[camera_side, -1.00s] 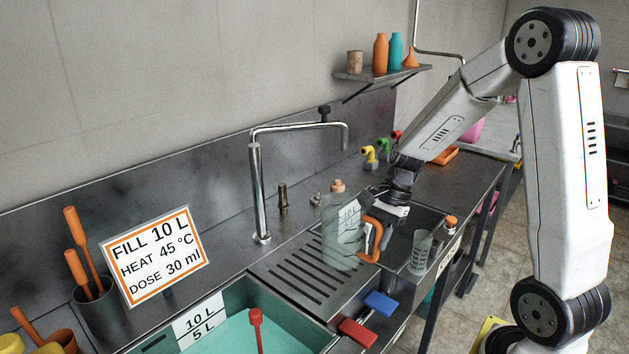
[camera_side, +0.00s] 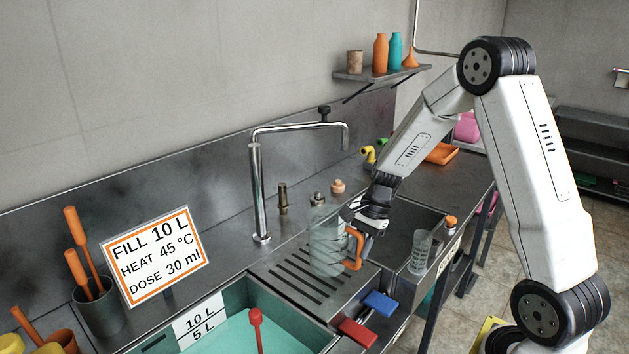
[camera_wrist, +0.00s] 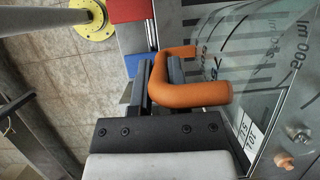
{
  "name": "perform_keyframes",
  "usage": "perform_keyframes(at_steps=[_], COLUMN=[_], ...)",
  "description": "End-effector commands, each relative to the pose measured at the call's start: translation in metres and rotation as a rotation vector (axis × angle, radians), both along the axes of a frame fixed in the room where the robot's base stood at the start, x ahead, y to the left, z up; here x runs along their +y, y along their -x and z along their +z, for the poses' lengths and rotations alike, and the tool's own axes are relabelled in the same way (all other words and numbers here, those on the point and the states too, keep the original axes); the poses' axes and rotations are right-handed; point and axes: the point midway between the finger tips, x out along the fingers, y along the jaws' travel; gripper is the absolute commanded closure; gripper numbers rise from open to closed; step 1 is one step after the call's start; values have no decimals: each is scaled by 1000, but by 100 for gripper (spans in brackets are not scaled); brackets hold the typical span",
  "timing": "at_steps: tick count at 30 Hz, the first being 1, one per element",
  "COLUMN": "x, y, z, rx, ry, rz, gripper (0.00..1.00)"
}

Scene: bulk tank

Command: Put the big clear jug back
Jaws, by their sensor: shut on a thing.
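The big clear jug (camera_side: 325,240) with an orange handle is upright over the slotted drainboard (camera_side: 283,283), left of the small basin. My gripper (camera_side: 355,232) is shut on the jug's orange handle from the right side. In the wrist view the handle (camera_wrist: 195,92) runs between the dark jaws (camera_wrist: 155,82), and the jug's clear wall (camera_wrist: 265,45) with its markings fills the right side. I cannot tell whether the jug's base touches the drainboard.
A tall bent faucet (camera_side: 258,190) stands behind the drainboard. The tank of teal liquid (camera_side: 230,335) is at front left. A small clear beaker (camera_side: 420,250) stands on the right. Red (camera_side: 357,332) and blue (camera_side: 380,303) blocks sit at the front edge.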

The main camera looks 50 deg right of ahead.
Motion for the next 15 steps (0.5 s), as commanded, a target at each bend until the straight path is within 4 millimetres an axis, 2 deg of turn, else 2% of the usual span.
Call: perform_keyframes(at_steps=[9, 15], x=[0, -1], y=[-2, -2], z=[-30, -33], rx=[2, -1], ry=[-2, 0], rz=[0, 0], gripper=[100, 100])
